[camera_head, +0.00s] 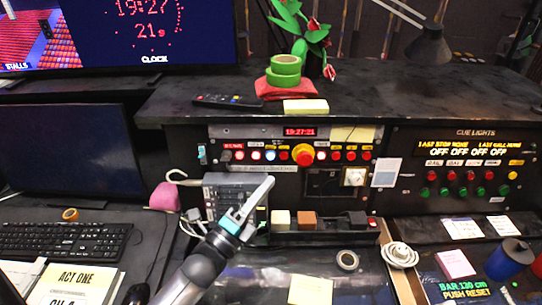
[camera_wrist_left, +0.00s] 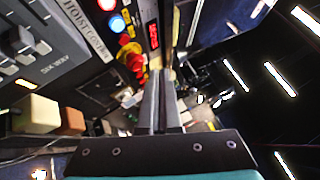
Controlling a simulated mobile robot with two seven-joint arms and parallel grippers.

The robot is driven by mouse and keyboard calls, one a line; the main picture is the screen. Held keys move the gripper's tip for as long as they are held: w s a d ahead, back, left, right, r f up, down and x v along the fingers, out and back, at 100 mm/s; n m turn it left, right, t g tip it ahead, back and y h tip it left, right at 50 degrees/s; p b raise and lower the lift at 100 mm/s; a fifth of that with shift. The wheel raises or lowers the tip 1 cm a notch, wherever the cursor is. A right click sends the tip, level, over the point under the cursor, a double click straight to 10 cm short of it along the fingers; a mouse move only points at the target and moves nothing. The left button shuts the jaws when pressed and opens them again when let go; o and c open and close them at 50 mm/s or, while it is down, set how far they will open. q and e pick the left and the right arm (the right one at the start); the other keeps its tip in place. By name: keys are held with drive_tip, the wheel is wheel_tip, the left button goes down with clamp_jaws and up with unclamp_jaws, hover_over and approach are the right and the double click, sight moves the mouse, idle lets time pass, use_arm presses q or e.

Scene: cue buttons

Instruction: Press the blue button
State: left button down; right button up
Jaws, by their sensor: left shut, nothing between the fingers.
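The blue button (camera_head: 270,155) is a small lit round button in the row on the upright control panel, left of the big red mushroom button (camera_head: 303,154). In the left wrist view the blue button (camera_wrist_left: 117,24) shows at the upper left, with a red one just below it. My left gripper (camera_head: 268,181) is shut and empty. Its fingertips point up toward the panel, just below the button row in the head view, and look apart from the blue button. The shut fingers also show in the left wrist view (camera_wrist_left: 159,78). My right gripper is not in view.
A grey control box (camera_head: 222,190) stands behind my left gripper. A cream block (camera_head: 280,220) and a brown block (camera_head: 306,220) sit to its right. A cue lights panel (camera_head: 465,165) is at the right.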

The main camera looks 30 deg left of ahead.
use_arm(q)
drive_tip(key=b, duration=0.5)
approach(271, 156)
drive_tip(key=w+d+r, duration=0.3)
drive_tip(key=shift+w+d, duration=0.15)
drive_tip(key=shift+w, duration=0.2)
drive_tip(key=shift+w+a+r, duration=0.1)
drive_tip(key=shift+w+a, duration=0.2)
drive_tip(key=shift+w, duration=0.3)
drive_tip(key=shift+w, duration=0.1)
idle(0.7)
drive_tip(key=shift+w+a+b, duration=0.2)
drive_tip(key=shift+w+b, duration=0.1)
drive_tip(key=shift+w+a+b, duration=0.2)
drive_tip(key=shift+w+b, duration=0.1)
drive_tip(key=shift+w, duration=0.05)
idle(0.6)
drive_tip(key=shift+s+d, duration=0.1)
drive_tip(key=shift+s, duration=0.05)
drive_tip(key=shift+s+d+p, duration=0.15)
drive_tip(key=shift+s+p, duration=0.2)
drive_tip(key=shift+p, duration=0.15)
drive_tip(key=shift+s+d, duration=0.1)
drive_tip(key=shift+s, duration=0.15)
